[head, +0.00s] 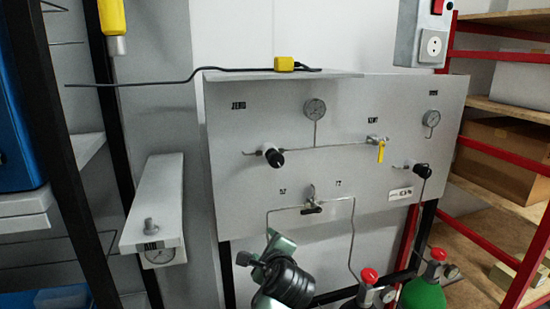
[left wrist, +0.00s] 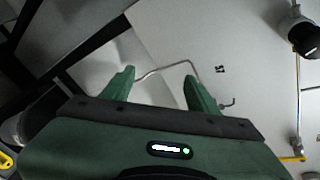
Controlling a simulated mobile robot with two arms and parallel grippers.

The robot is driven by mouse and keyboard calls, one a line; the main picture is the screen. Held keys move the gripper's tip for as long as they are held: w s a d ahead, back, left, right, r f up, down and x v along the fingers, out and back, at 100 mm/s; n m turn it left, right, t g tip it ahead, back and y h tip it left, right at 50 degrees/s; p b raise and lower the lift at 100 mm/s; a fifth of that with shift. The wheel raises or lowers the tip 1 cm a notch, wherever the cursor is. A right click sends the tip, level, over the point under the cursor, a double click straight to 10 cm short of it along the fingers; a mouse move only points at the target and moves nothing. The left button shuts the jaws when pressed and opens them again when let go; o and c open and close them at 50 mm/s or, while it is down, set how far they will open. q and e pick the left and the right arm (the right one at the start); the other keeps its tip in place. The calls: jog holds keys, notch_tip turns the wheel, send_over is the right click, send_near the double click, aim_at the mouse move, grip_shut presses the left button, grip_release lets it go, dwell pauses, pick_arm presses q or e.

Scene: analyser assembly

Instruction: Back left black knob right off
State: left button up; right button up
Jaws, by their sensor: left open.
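The left black knob (head: 274,158) sits on the left part of the grey panel (head: 235,180), on a thin pipe below the ZERO label. A black knob (left wrist: 305,38) also shows at the upper right edge of the left wrist view, well away from the fingers. A second black knob (head: 422,170) is on the panel's right side. My left gripper (head: 268,246) is low in front of the panel, below the left knob and apart from it. In the left wrist view its green fingers (left wrist: 158,88) are spread with nothing between them. My right gripper is not in view.
A small valve (head: 312,207) with bent tubing is above my left gripper. A yellow-handled valve (head: 381,151) and a round gauge (head: 315,109) are on the panel. Red-capped cylinders (head: 425,293) stand at lower right. A small shelf box (head: 158,210) juts out at left.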

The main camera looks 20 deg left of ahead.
aim_at(277, 160)
pick_arm(q)
jog(key=w+d+r+m+t+y, duration=0.1)
jog(key=w+r+m, duration=0.1)
jog(key=r, duration=0.4)
jog(key=w+r+m+t+y, duration=0.1)
jog(key=w+r+m, duration=0.1)
jog(key=r, duration=0.4)
jog(key=w+d+r+m+t+y, duration=0.1)
jog(key=w+r+m, duration=0.1)
jog(key=r, duration=0.5)
jog(key=shift+w+d+m, duration=0.3)
jog(key=shift+w+d, duration=0.05)
jog(key=shift+w, duration=0.2)
jog(key=p+x, duration=0.3)
jog(key=x, duration=0.3)
jog(key=shift+a+r, duration=0.1)
jog(key=shift+r, duration=0.1)
jog(key=shift+w+a+f+p, duration=0.1)
jog(key=shift+w+a+p, duration=0.25)
jog(key=shift+w, duration=0.25)
grip_shut()
